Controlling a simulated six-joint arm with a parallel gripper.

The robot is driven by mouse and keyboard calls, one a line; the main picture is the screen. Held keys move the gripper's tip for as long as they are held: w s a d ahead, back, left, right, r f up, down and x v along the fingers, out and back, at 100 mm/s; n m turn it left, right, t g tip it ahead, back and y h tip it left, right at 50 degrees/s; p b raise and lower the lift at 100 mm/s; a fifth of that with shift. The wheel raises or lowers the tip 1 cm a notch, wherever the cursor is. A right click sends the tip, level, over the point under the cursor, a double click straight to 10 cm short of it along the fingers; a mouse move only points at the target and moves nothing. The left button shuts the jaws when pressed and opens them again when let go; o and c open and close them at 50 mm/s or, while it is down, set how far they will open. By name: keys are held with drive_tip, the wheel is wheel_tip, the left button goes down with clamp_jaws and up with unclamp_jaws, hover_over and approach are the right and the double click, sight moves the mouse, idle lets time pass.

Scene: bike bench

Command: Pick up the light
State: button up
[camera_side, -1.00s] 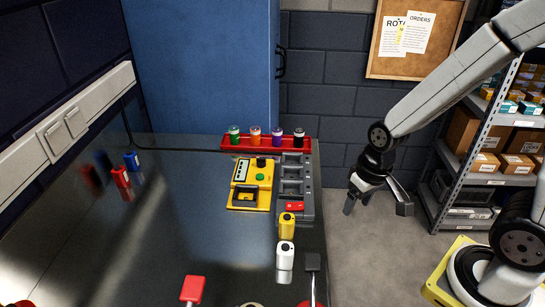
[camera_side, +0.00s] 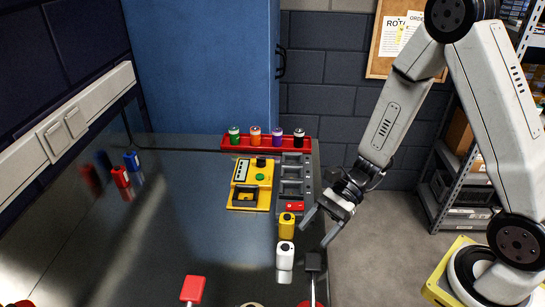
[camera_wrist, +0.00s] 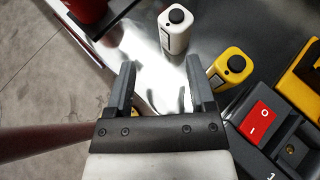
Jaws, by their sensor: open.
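Several small light-like blocks with a black button stand on the dark bench. A white one (camera_side: 285,250) and a yellow one (camera_side: 286,228) are near the right edge. My gripper (camera_side: 318,229) is open and empty, at the bench's right edge beside the white and yellow ones. In the wrist view my open fingers (camera_wrist: 160,85) point toward the white one (camera_wrist: 173,34), which is beyond the fingertips; the yellow one (camera_wrist: 227,68) is to the right. Neither is touched.
A grey dock (camera_side: 308,200) with a red switch (camera_side: 295,206) and a yellow device (camera_side: 246,201) lie behind. A red rack (camera_side: 270,143) of capped jars stands farther back. A black-ended tool (camera_side: 313,262) and a red-topped object (camera_side: 193,289) are at the front. The bench's middle is clear.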

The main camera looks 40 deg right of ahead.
sight(292, 244)
drive_tip(key=shift+w+m+t+y, duration=0.5)
drive_tip(key=shift+w+m, duration=0.2)
drive_tip(key=shift+m, duration=0.1)
drive_tip(key=shift+x, duration=1.35)
drive_tip(key=shift+a, duration=0.2)
drive_tip(key=shift+x, duration=2.45)
clamp_jaws()
drive_tip(key=shift+r, duration=0.15)
drive_tip(key=shift+r, duration=4.8)
